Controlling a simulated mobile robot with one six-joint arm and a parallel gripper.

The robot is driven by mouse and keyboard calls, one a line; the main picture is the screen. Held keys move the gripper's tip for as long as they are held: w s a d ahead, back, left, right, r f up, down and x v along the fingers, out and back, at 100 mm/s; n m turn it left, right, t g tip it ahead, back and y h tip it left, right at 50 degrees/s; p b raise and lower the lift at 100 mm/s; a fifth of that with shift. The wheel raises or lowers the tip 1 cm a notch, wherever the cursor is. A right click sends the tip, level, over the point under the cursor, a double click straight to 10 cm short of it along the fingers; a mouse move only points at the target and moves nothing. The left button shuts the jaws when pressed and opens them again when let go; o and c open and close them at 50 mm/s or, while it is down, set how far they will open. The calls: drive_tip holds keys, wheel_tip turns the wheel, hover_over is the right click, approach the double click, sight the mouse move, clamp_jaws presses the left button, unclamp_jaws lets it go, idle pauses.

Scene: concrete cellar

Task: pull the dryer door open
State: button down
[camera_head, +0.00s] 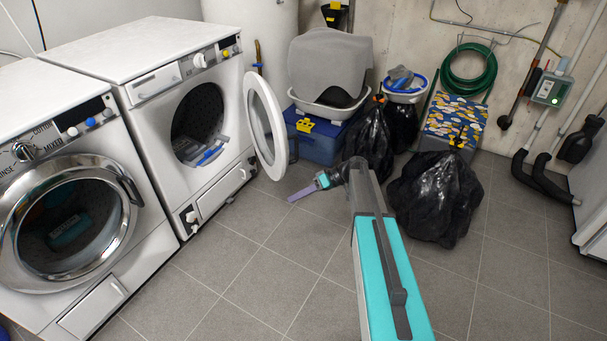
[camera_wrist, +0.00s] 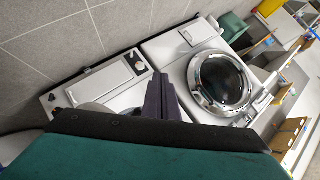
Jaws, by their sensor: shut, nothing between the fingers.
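The right-hand white machine (camera_head: 150,55), which I take to be the dryer, has its round door (camera_head: 280,130) swung wide open on the right side. Its dark drum opening shows, with grey and blue items inside. My gripper (camera_head: 294,197) is shut and empty, its purple fingers low in front of the open door and a little to its right in the picture; they appear apart from it. In the wrist view the shut fingers (camera_wrist: 160,92) stand in front of a white machine's front (camera_wrist: 115,88). My gripper body hides the lower part of that view.
The left machine (camera_head: 20,120), marked rinse, has its chrome-ringed door (camera_head: 118,175) shut. The tiled floor (camera_head: 235,270) before the machines is clear.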

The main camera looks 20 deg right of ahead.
drive_tip(key=s+a+r+m+g+h+p, duration=0.1)
drive_tip(key=s+a+m+g+h+p, duration=0.2)
drive_tip(key=s+p, duration=0.8)
drive_tip(key=s+a+m+g+h+p, duration=0.15)
drive_tip(key=s+a+p, duration=0.35)
drive_tip(key=s+p, duration=0.55)
drive_tip(key=s+d+r+g+h+p, duration=0.1)
drive_tip(key=s+r+h+p, duration=0.1)
drive_tip(key=s+r+p, duration=0.2)
drive_tip(key=s+d+r+m+h+p, duration=0.1)
drive_tip(key=s+r+h+p, duration=0.2)
drive_tip(key=s+p, duration=0.5)
drive_tip(key=s+d+r+g+h+p, duration=0.1)
drive_tip(key=s+r+p, duration=0.4)
drive_tip(key=s, duration=0.8)
drive_tip(key=shift+d+r+g+h+p, duration=0.2)
drive_tip(key=shift+r+g+h+p, duration=0.2)
drive_tip(key=shift+r+h, duration=0.25)
drive_tip(key=shift+s+m, duration=0.15)
drive_tip(key=shift+m, duration=0.1)
